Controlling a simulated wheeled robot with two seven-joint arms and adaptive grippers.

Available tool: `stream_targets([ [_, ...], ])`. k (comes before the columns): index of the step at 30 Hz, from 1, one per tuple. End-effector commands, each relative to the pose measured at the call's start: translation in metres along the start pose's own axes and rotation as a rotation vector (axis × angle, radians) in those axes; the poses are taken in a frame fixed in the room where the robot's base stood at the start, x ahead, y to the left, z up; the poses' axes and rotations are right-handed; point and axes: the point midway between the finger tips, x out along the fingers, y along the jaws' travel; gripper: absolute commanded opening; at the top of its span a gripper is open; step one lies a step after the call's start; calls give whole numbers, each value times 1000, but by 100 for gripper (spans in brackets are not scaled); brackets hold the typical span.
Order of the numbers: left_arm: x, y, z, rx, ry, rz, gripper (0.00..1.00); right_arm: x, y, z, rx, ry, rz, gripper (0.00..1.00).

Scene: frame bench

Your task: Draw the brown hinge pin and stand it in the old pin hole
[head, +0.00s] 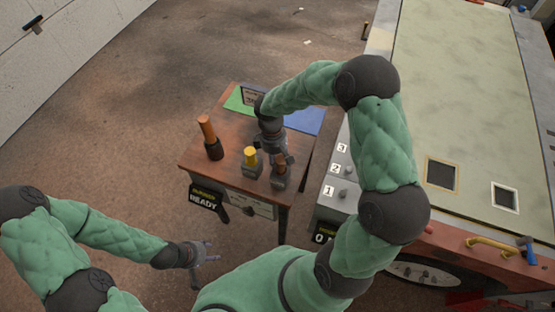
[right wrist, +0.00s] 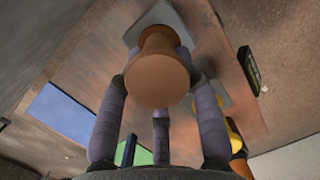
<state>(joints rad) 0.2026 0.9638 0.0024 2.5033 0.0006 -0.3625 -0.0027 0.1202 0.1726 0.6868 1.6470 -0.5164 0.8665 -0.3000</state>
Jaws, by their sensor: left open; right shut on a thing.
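The brown hinge pin (right wrist: 158,68) is between the fingers of my right gripper (right wrist: 160,85) in the right wrist view, its round end toward the camera. In the head view my right gripper (head: 276,158) points down at the front right of the small wooden table, shut on the pin (head: 281,169) over a dark grey block (head: 279,183). Whether the pin's lower end is inside the block is hidden. My left gripper (head: 205,252) is open and empty, low in front of the table. I cannot tell which hole is the old pin hole.
On the table (head: 228,118), a yellow pin (head: 250,155) stands in a grey block and an orange-handled tool (head: 207,130) in a dark holder. Green and blue mats (head: 308,121) lie behind. A grey numbered panel (head: 338,170) and large vehicle body (head: 440,110) stand right.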

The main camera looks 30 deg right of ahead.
Motion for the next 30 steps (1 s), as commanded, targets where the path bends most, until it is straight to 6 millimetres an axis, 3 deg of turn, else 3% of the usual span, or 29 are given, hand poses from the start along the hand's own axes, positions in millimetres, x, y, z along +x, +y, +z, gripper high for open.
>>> stream_targets([
  [14,7,-3,0,0,0,0,49,10,1,-2,0,0,0,0],
  [15,7,-2,0,0,0,0,49,10,1,-2,0,0,0,42],
  [17,6,-2,0,0,0,0,49,10,1,-2,0,0,0,59],
  [30,6,-2,0,0,0,0,49,4,1,-2,0,2,2,61],
])
